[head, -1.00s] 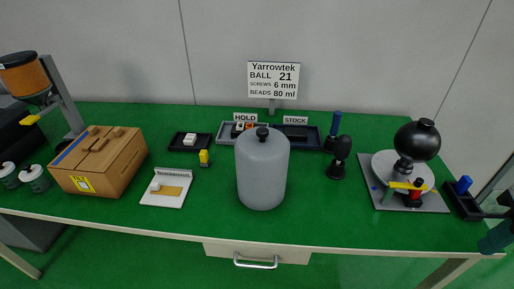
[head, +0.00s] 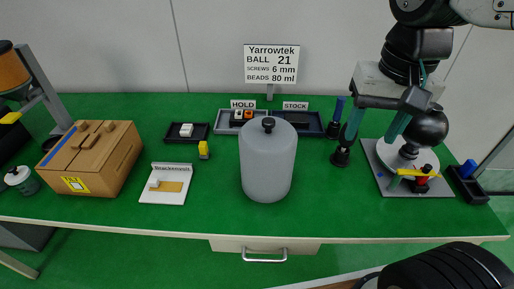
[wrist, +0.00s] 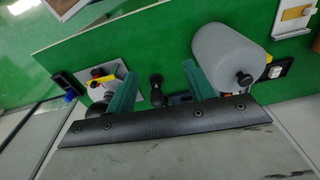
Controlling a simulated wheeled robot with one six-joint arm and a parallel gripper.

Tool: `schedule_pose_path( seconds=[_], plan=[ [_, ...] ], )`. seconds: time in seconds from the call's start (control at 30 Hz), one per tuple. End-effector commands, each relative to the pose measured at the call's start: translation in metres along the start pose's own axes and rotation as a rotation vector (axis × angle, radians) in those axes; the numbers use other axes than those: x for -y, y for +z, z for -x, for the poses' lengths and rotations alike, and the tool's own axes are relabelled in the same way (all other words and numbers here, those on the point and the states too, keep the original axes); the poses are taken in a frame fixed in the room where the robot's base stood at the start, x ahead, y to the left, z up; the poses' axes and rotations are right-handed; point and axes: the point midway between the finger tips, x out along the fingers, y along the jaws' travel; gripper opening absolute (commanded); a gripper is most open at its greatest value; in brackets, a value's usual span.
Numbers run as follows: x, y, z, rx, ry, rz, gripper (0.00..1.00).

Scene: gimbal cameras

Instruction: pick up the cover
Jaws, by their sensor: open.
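The cover (head: 267,165) is a tall, frosted grey cylinder with a rounded top and a black knob (head: 268,124). It stands upright at the middle front of the green table. The cover also shows in the wrist view (wrist: 229,52), at upper right, with its knob towards my gripper. My gripper (head: 370,138) has two green fingers, open and empty, pointing down over the right part of the table. It is to the right of the cover and apart from it. In the wrist view the fingers (wrist: 158,75) spread to the left of the cover.
Black-knobbed tools (head: 340,152) stand below my gripper. A stand with a black ball (head: 429,128) is right beside it. HOLD and STOCK trays (head: 312,124) lie behind the cover. A white board (head: 166,190) and cardboard box (head: 95,160) are left.

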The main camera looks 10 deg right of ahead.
Motion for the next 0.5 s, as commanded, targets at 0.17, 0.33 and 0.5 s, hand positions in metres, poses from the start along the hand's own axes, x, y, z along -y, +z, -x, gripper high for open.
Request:
schedule_pose_path(
  seconds=[0.17,0.33,0.5],
  plan=[
    [0.066,-0.060,0.004,0.042,0.014,-0.278,0.53],
    [0.125,-0.100,-0.005,0.062,0.035,-0.528,0.53],
    [0.162,-0.120,-0.016,0.070,0.052,-0.682,0.53]
  ],
)
